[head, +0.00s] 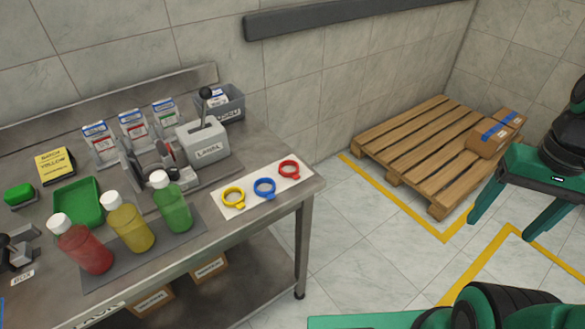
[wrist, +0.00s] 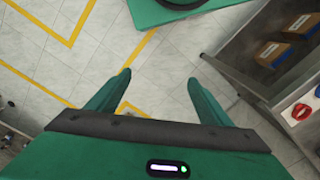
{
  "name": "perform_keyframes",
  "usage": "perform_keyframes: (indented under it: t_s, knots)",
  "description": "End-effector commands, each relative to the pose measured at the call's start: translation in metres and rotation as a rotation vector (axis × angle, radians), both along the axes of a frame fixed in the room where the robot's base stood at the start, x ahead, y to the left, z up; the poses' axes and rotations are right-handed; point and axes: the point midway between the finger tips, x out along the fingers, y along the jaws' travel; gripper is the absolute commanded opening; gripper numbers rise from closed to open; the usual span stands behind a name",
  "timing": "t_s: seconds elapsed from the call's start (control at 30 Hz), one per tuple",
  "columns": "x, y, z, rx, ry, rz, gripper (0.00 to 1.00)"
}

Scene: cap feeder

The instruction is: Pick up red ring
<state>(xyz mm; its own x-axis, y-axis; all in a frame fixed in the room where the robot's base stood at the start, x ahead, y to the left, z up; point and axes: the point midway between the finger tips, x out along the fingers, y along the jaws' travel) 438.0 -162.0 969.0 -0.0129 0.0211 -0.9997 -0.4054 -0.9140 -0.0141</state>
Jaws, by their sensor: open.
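The red ring (head: 289,163) lies on a white sheet (head: 250,201) at the right end of the workbench. It is the farthest right in a row with a blue ring (head: 264,181) and a yellow ring (head: 233,190). In the wrist view the red ring (wrist: 301,118) shows at the right edge. My gripper (head: 499,230) is off to the right of the bench in the head view, over the floor and well apart from the ring. In the wrist view my gripper's two green fingers (wrist: 158,78) are spread, with only floor tiles between them.
Red, yellow and green bottles (head: 130,228) stand on a grey mat on the bench, left of the rings. A label press (head: 203,145) stands behind them. A wooden pallet (head: 410,150) with boxes lies on the floor by the wall. Open floor separates bench and gripper.

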Motion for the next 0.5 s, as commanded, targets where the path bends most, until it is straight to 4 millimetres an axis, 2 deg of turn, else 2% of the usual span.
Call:
perform_keyframes:
  t_s: [0.27,0.5]
  knots:
    - [0.072,0.037,-0.04,0.123,0.011,0.499,0.73]
    - [0.126,0.085,-0.083,0.319,-0.078,0.92,0.73]
